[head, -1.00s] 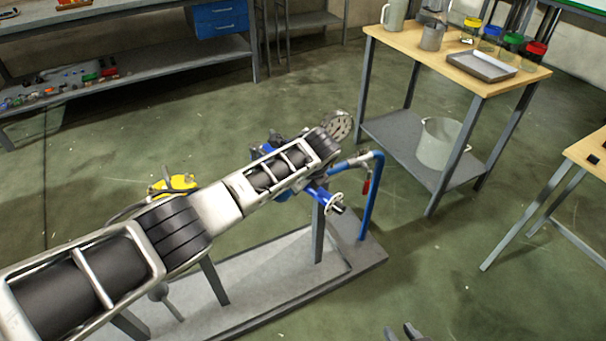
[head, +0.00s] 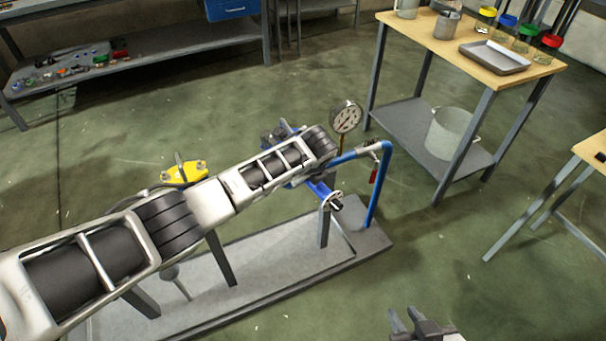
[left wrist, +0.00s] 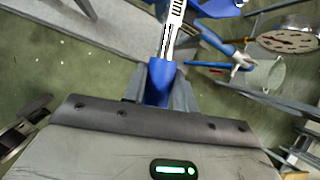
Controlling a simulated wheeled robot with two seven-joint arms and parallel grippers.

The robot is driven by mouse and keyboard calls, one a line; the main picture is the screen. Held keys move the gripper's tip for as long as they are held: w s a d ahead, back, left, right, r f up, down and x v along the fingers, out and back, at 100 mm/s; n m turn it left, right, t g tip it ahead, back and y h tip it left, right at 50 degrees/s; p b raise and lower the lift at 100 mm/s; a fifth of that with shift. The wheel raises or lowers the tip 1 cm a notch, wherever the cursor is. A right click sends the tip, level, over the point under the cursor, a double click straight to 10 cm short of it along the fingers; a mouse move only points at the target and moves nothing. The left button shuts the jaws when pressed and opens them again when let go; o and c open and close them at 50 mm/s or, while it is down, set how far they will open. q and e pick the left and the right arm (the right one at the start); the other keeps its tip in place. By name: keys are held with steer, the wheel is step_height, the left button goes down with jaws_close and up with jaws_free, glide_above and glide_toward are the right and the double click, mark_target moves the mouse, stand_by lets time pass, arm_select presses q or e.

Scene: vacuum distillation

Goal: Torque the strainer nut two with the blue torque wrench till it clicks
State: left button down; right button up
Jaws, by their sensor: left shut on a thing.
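In the left wrist view, my left gripper (left wrist: 160,92) is shut on the blue handle of the torque wrench (left wrist: 158,75). The wrench's silver shaft with dark scale marks runs up toward a blue fitting (left wrist: 215,8) at the top edge. The wrench's head end is out of that view, so I cannot tell whether it sits on a nut. In the head view, my left arm covers much of the blue pipe assembly (head: 322,188); strainer nut two cannot be made out. My right gripper (head: 408,322) is open and empty at the bottom edge, away from the assembly.
The assembly stands on a grey skid (head: 265,262) with a pressure gauge (head: 346,116), a blue pipe (head: 380,185) and a yellow part (head: 185,172). A wood-topped table (head: 430,38) with jars stands back right, a white bucket (head: 452,130) on its shelf.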

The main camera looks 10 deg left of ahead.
arm_select(q)
steer(key=shift+w+d+r, duration=0.1)
steer(key=shift+d+r, duration=0.05)
steer(key=shift+r, duration=0.1)
steer(key=shift+r+p, duration=0.75)
steer(key=shift+r, duration=3.45)
